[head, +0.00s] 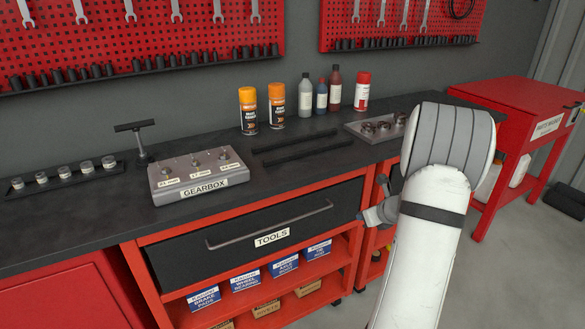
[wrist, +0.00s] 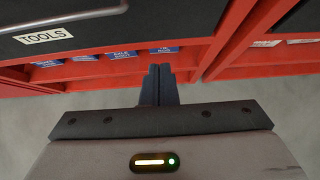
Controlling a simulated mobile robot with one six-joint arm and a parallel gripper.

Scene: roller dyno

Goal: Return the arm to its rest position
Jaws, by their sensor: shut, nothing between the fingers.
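My arm rises at the right of the head view, white with a grey ribbed joint cover. My gripper (head: 372,215) shows partly beside the arm, in front of the red workbench and right of the drawer marked TOOLS (head: 272,225). The wrist view shows my gripper (wrist: 159,70) with its two dark fingers together and nothing between them. The fingers point toward the red bench frame (wrist: 190,55). The drawer front (wrist: 90,20) is at the upper left of the wrist view. Most of the gripper body is hidden by the arm in the head view.
The bench top (head: 90,218) carries a GEARBOX block (head: 200,175), a small-parts tray (head: 65,178), spray cans (head: 248,110), bottles (head: 306,95) and a metal plate with rings (head: 375,128). Grey floor (head: 520,265) is clear at lower right.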

